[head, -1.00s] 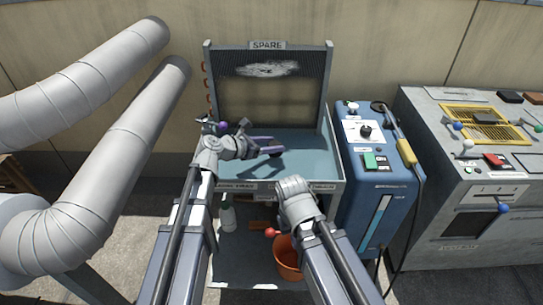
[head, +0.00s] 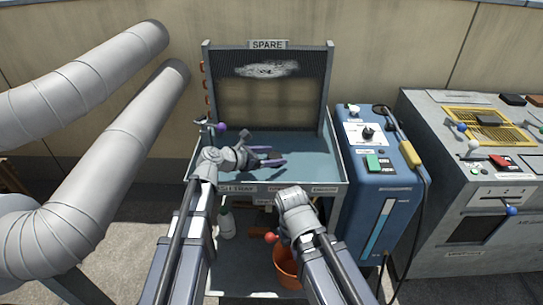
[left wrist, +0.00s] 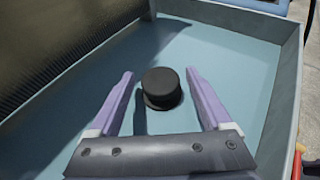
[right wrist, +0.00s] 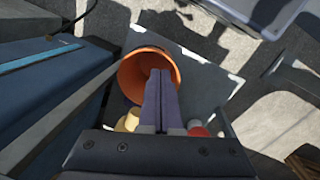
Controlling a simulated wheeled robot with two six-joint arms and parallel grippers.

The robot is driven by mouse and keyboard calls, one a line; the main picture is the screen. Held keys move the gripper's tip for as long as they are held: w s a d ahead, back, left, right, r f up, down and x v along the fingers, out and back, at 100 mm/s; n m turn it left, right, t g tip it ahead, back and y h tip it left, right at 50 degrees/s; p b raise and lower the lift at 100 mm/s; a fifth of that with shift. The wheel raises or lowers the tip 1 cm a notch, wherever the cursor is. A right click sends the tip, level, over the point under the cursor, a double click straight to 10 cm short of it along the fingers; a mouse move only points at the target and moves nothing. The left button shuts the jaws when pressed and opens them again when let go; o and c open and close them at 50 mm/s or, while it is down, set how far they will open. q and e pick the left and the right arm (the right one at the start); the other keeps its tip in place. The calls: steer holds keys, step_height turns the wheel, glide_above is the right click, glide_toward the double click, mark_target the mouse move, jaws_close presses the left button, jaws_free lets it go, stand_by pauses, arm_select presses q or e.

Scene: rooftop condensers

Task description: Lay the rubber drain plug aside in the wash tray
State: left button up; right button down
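The black rubber drain plug (left wrist: 162,88) rests on the blue-grey floor of the wash tray (left wrist: 225,50), wider rim toward me. My left gripper (left wrist: 160,73) is open, with one purple finger on each side of the plug; a gap shows at the left finger, and the right finger is very close to it. In the head view my left gripper (head: 277,156) is low inside the wash tray (head: 315,165), and the plug is hard to make out there. My right gripper (right wrist: 160,72) has its fingers together, empty, pointing down in front of the tray.
An orange bucket (right wrist: 133,75) stands below my right gripper. A white spray bottle (head: 227,222) stands under the tray. A dark mesh screen marked SPARE (head: 268,95) rises behind the tray. A blue machine (head: 378,195) stands at its right. The tray's right part is clear.

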arm_select(q)
steer(key=shift+r, duration=0.25)
steer(key=p+v, duration=0.4)
steer(key=v, duration=0.7)
steer(key=shift+p, duration=0.4)
steer(key=shift+s+a+r, duration=0.1)
steer(key=shift+s+a, duration=0.2)
steer(key=shift+a, duration=0.05)
stand_by(0.4)
